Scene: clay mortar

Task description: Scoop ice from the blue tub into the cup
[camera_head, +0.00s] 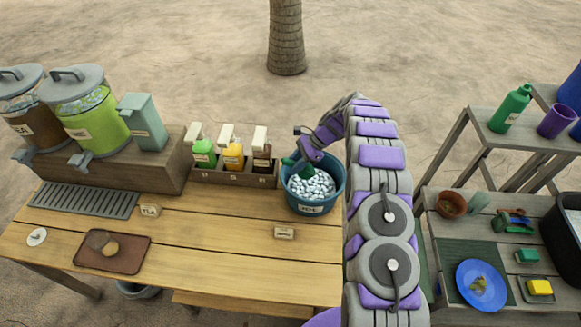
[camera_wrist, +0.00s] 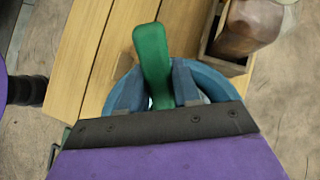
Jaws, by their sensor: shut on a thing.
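The blue tub (camera_head: 313,208), labelled ICE and full of pale ice pieces (camera_head: 308,187), stands at the right end of the wooden table. My gripper (camera_head: 307,163) points down over the tub's back part. In the wrist view my gripper (camera_wrist: 159,88) is shut on the handle of a green scoop (camera_wrist: 152,50); the scoop also shows in the head view (camera_head: 290,162). The tub's rim (camera_wrist: 212,80) shows beneath my fingers. The scoop's bowl is mostly hidden, so I cannot tell whether it holds ice.
A rack (camera_head: 232,180) of syrup bottles stands left of the tub. Drink dispensers (camera_head: 92,115) stand at the back left. A small label block (camera_head: 284,232) lies before the tub. A side table at the right holds a blue plate (camera_head: 470,298). The table's middle is mostly clear.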

